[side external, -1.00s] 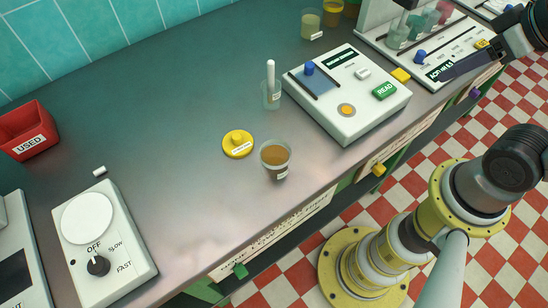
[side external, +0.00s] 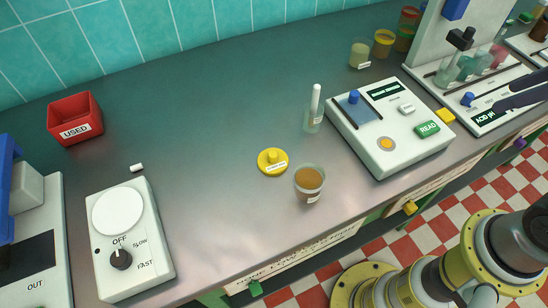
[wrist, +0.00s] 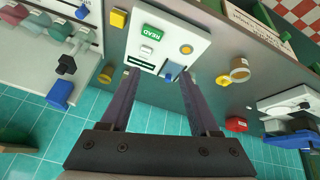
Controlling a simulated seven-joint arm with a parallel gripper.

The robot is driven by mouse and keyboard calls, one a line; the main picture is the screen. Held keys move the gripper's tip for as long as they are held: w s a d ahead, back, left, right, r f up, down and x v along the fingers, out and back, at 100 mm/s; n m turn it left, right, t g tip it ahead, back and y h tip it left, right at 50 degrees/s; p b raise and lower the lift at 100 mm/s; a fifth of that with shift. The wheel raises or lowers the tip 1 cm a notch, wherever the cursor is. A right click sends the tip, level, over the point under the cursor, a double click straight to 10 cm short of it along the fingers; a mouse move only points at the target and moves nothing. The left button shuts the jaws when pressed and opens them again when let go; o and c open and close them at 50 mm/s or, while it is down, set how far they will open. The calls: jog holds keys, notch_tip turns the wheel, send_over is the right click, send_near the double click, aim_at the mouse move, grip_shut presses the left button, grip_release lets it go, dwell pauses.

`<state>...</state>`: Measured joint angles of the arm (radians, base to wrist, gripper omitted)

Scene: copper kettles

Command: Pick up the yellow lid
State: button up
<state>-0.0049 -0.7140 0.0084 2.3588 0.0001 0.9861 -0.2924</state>
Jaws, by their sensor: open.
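The yellow lid (side external: 272,161) lies flat on the grey counter, knob up, with a small label. It stands just left of a cup of amber liquid (side external: 310,184) in the side view. The lid also shows in the wrist view (wrist: 223,80), right of my fingers and beside the cup (wrist: 239,70). My gripper (wrist: 158,74) is open and empty, its two dark fingers wide apart over the counter's instrument area. In the side view only part of its fingers shows at the right edge, by the ACID pH panel, far from the lid.
A vial with a white stick (side external: 313,110) stands behind the cup. The READ instrument (side external: 388,125) lies between my gripper and the lid. A dial plate (side external: 128,240) and red USED bin (side external: 75,118) are at left.

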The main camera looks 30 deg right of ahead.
jog(key=w+a+r+n+g, duration=0.1)
jog(key=w+a+r+n, duration=0.45)
jog(key=w, duration=0.45)
jog(key=n+g, duration=0.5)
jog(key=n, duration=0.5)
send_over(273, 154)
jog(key=f, duration=2.3)
jog(key=shift+s+a, duration=0.1)
jog(key=shift+a, duration=0.15)
jog(key=shift+d+f, duration=0.2)
jog(key=shift+f, duration=2.5)
grip_shut()
